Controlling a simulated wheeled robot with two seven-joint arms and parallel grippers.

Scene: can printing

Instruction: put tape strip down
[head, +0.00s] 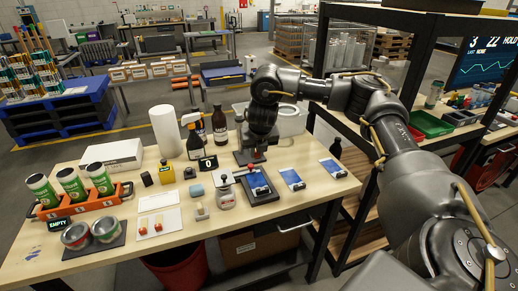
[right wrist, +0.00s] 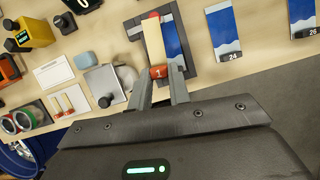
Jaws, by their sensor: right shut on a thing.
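A cream tape strip (right wrist: 154,42) with red ends shows in the right wrist view. It extends over the left side of a blue printed sheet (right wrist: 174,42) on a dark plate (right wrist: 196,66). My right gripper (right wrist: 159,88) is shut on the strip's near red end, marked 1. I cannot tell whether the strip touches the sheet. In the head view my right gripper (head: 255,155) is above the far part of the dark plate (head: 265,198), and the strip is hard to make out. My left gripper is not in view.
More strips lie on a white card (head: 171,216). A grey-white device (head: 225,194) stands left of the plate. Two blue printed sheets (head: 292,180) (head: 332,168) lie to its right. Spray bottles (head: 196,140) stand behind. An orange rack (head: 85,204) of green cans is at left.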

